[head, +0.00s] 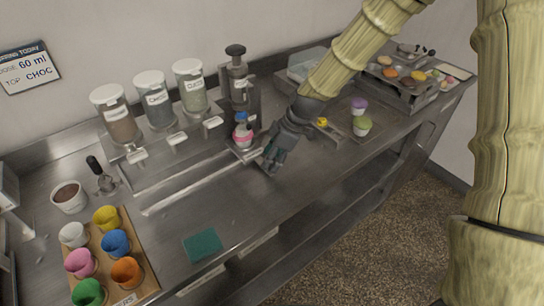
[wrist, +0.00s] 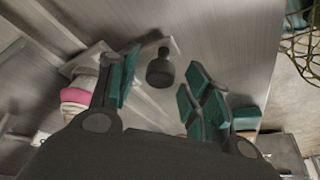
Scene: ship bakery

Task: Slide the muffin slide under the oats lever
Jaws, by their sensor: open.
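The muffin slide (head: 239,152) is at the right end of a long metal track (head: 190,184), below the press-like dispenser. It carries a muffin in a pink-and-white cup (head: 242,138); pink also shows left of my fingers in the wrist view (wrist: 76,96). My gripper (head: 270,160) is open just right of the muffin. In the wrist view a dark round knob (wrist: 160,70) stands between the spread teal finger pads, with no clear contact. Three labelled jars with small levers stand behind the track; their labels are too small to read surely, so I cannot tell which lever (head: 212,122) is oats.
The press-like dispenser (head: 237,85) stands just behind the muffin. Coloured cups (head: 115,243) on a board, a brown-filled bowl (head: 68,196) and a green cloth (head: 202,245) lie to the left and front. The track left of the muffin looks clear.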

